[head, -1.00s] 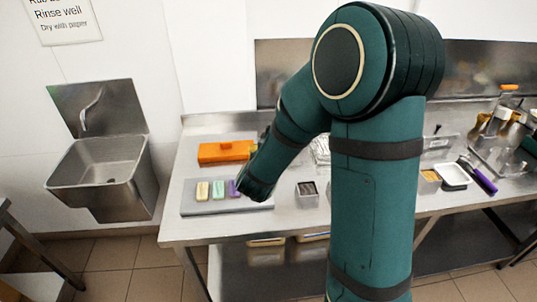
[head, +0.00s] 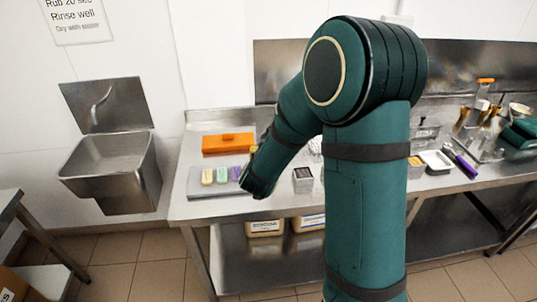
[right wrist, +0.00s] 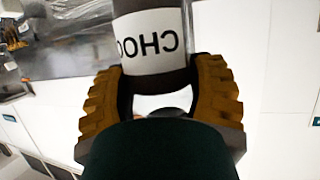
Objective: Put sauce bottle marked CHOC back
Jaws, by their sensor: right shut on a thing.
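The sauce bottle (right wrist: 150,12) is dark brown with a white label whose letters CHOC appear turned over in the right wrist view. My right gripper (right wrist: 157,72) is shut on it, with one ridged finger on either side of the bottle just below the label. The bottle's far end runs out of the top of that view. In the head view a large teal arm of mine fills the middle. Neither the bottle nor any gripper fingers can be made out there. My left gripper is not in view.
A steel counter (head: 290,205) holds an orange block (head: 228,143), a grey board (head: 205,190) with small coloured blocks, a dark-topped container (head: 303,180) and a white tray (head: 436,160). Tubs (head: 265,226) stand on the lower shelf. A sink (head: 112,165) is at left. Floor shows in front.

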